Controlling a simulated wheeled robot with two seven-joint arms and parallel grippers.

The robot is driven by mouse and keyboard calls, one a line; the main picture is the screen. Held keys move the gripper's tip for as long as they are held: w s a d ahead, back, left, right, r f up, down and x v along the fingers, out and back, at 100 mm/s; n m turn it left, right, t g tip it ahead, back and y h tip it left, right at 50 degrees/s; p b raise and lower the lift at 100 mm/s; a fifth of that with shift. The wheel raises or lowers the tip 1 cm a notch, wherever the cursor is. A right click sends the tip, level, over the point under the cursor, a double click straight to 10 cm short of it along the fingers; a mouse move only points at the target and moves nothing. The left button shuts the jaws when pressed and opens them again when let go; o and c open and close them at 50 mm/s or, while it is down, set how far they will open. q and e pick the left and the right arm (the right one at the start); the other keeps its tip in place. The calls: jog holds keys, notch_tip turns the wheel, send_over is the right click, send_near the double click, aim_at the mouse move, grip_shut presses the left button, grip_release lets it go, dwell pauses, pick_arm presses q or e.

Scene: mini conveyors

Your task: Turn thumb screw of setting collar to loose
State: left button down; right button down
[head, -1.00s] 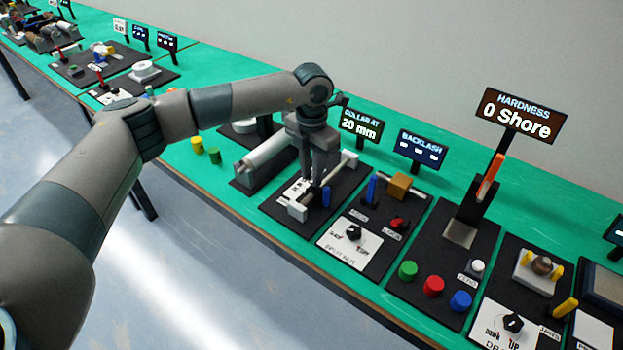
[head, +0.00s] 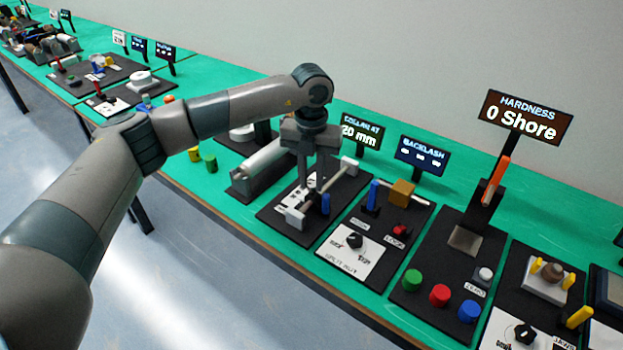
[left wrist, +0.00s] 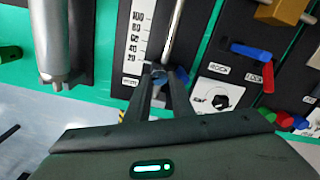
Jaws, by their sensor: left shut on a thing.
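The setting-collar rig has a slanted metal rod (head: 333,178) over a dark board (head: 274,216) with a white scale. Its sign (head: 361,131) reads "COLLAR AT 20 mm". My left gripper (head: 312,200) points down at the low end of the rod. A blue piece (head: 326,204), which looks like the thumb screw, shows at its fingertips. In the left wrist view the fingers (left wrist: 160,80) close around a small part at the rod's end, by the 20 mark of the scale (left wrist: 139,33). The fingers partly hide the collar and screw. My right gripper is not in view.
On the right stands the backlash board with a blue lever (head: 373,194), a brass block (head: 402,192) and a black knob (head: 354,240). On the left is a grey cylinder (head: 264,163) on its base. A hardness tester (head: 465,240) stands farther right.

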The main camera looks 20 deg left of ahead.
aim_at(311, 185)
pick_arm(q)
jog(key=c, duration=1.5)
grip_release()
jog(key=shift+c, duration=0.2)
jog(key=shift+r, duration=0.1)
jog(key=shift+r, duration=0.8)
notch_tip(311, 185, up, 4)
jog(key=shift+r+b, duration=0.1)
jog(key=shift+b, duration=0.65)
notch_tip(311, 185, up, 12)
jog(key=b, duration=0.2)
jog(key=shift+f, duration=0.25)
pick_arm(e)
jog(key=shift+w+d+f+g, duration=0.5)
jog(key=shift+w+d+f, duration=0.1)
